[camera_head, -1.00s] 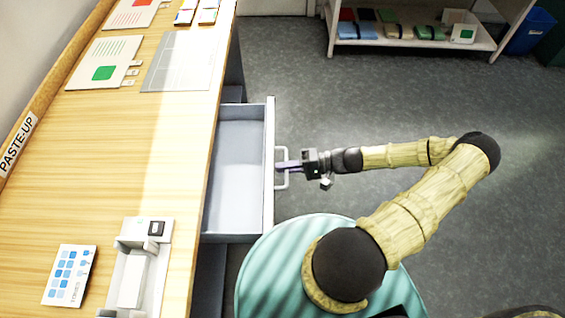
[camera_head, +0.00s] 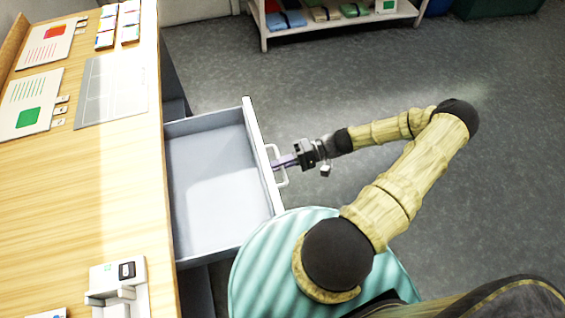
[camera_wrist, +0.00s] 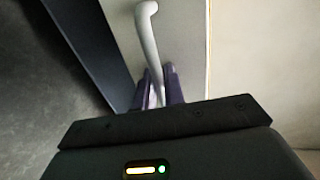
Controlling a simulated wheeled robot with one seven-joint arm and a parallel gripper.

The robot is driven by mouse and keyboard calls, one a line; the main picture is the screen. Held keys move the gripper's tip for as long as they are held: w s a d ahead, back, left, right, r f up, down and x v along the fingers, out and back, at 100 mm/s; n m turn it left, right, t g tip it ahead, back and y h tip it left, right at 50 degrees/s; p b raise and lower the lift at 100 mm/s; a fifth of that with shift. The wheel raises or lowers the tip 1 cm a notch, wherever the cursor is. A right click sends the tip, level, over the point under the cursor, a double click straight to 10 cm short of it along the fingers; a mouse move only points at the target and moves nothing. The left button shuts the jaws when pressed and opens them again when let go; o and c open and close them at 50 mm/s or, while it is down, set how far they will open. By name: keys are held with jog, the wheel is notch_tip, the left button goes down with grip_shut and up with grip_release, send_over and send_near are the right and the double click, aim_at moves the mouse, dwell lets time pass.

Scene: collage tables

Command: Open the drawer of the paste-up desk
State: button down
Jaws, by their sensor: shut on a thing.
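The paste-up desk (camera_head: 80,210) has a light wood top along the left of the head view. Its grey drawer (camera_head: 215,190) is pulled well out on the right side, and its inside looks empty. The drawer has a white bar handle (camera_head: 282,180) on its front. My gripper (camera_head: 286,162) is at the handle, with its purple fingers around the bar. In the wrist view, my gripper (camera_wrist: 160,88) is shut on the handle (camera_wrist: 148,40), with a finger on each side of the bar.
A white shelf (camera_head: 340,22) with coloured stacks stands at the back. A round striped teal surface (camera_head: 262,245) is close to the drawer's near corner. On the desk are cards (camera_head: 33,105), a grey mat (camera_head: 108,88) and a white device (camera_head: 118,290). The grey floor on the right is clear.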

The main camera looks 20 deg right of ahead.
jog(key=shift+s+f, duration=0.15)
jog(key=c, duration=1.8)
grip_release()
jog(key=b+v, duration=0.1)
jog(key=v, duration=1.6)
jog(key=shift+d, duration=0.2)
